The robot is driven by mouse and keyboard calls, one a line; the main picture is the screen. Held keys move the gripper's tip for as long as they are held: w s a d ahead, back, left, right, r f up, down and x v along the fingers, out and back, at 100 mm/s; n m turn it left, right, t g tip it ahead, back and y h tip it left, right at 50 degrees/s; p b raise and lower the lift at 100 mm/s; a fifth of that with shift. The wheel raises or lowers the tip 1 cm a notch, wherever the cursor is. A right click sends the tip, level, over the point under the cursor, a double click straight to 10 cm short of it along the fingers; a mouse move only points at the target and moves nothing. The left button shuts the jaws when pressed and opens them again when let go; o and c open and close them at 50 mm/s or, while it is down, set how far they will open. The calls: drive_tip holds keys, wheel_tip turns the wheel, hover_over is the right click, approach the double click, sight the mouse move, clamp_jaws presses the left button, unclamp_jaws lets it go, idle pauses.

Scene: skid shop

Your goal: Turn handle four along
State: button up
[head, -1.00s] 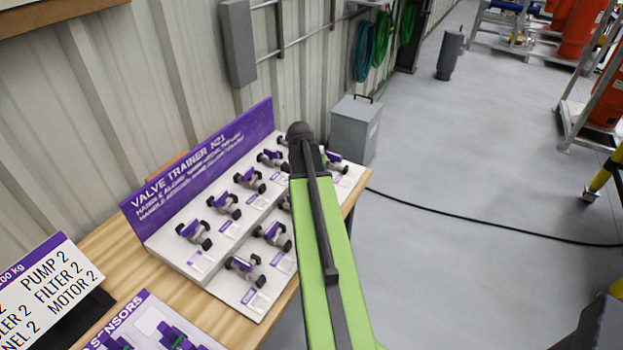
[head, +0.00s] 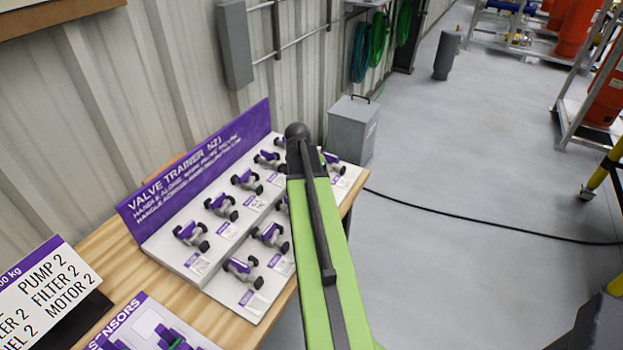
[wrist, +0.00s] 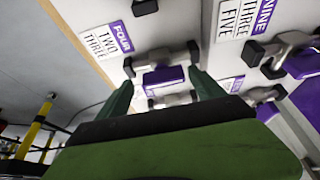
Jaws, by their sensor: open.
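The valve trainer board (head: 188,262) stands on the wooden bench in the head view, with several small valves carrying purple handles. In the wrist view, the label reading FOUR (wrist: 121,36) is beside a grey valve with black ends, whose purple handle (wrist: 163,78) lies between my gripper's fingers. The fingers of my gripper (wrist: 162,92) are apart, one on each side of this handle. I cannot tell whether they touch it, or its exact angle to the pipe. In the head view my green arm hides this valve and my gripper.
The valve labelled NINE (wrist: 290,58) is to the right in the wrist view, and another valve is just below handle four. In the head view, a sensors board (head: 140,318) is at the front left and a grey bin (head: 352,132) stands beyond the bench.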

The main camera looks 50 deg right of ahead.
drive_tip(key=p+v, duration=1.5)
drive_tip(key=v, duration=0.2)
drive_tip(key=shift+p, duration=0.35)
drive_tip(key=w+a+f+n+y+b, duration=0.1)
drive_tip(key=w+a+n, duration=0.15)
drive_tip(key=a, duration=0.55)
drive_tip(key=w+a+f+n+t+b, duration=0.15)
drive_tip(key=w+a, duration=0.25)
drive_tip(key=a, duration=0.4)
drive_tip(key=w+a+f+n+y+b, duration=0.15)
drive_tip(key=w+a, duration=0.25)
drive_tip(key=a, duration=0.4)
drive_tip(key=s+a+f+n, duration=0.1)
drive_tip(key=s+a+n, duration=0.1)
drive_tip(key=a, duration=0.4)
drive_tip(key=s+a+n+g+y, duration=0.1)
drive_tip(key=s+a+n, duration=0.1)
drive_tip(key=a+n, duration=0.2)
drive_tip(key=s+a+f+n+g+y+b, duration=0.1)
drive_tip(key=s+a+n, duration=0.1)
drive_tip(key=a+n, duration=0.2)
drive_tip(key=a, duration=0.3)
drive_tip(key=shift+s+a+f, duration=0.25)
drive_tip(key=shift+a+f, duration=0.05)
drive_tip(key=shift+d+g, duration=0.1)
drive_tip(key=shift+g, duration=0.15)
